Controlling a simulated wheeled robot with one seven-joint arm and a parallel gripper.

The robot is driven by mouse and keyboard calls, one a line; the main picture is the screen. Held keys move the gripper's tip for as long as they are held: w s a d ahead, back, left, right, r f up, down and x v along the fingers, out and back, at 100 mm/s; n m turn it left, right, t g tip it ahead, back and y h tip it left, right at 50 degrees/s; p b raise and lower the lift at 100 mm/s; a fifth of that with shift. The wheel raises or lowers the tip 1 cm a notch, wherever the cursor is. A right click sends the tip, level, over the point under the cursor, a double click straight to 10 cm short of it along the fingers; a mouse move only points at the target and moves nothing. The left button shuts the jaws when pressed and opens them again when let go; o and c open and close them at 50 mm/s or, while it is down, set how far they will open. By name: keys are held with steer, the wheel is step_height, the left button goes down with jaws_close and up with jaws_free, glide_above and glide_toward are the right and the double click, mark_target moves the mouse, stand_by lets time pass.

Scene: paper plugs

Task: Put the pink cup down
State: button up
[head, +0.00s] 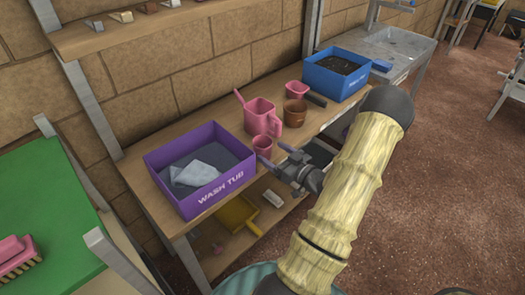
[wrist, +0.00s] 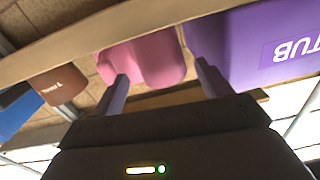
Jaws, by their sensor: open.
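The small pink cup (head: 262,146) is upright at the front of the wooden bench, just right of the purple wash tub, and appears to stand on the top. My gripper (head: 275,156) is open at the bench's front edge, its fingertips close to the cup. In the wrist view, which is upside down, the pink cup (wrist: 160,62) lies between and beyond the two spread fingertips (wrist: 162,72). I see no finger closed on it. Whether a finger touches it I cannot tell.
The purple wash tub (head: 219,190) holds a pale cloth. A pink jug (head: 260,117) stands close behind the cup. A brown pot (head: 296,112), another pink vessel (head: 297,91) and a blue tub (head: 335,85) stand farther right. A yellow container (head: 238,213) is on the lower shelf.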

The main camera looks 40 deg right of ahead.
mark_target(265, 149)
steer(key=w, duration=0.4)
steer(key=shift+w+a+f, duration=0.1)
steer(key=shift+a, duration=0.25)
steer(key=c, duration=1.1)
step_height(265, 149, up, 10)
steer(key=shift+r+p, duration=0.1)
steer(key=shift+p, duration=0.5)
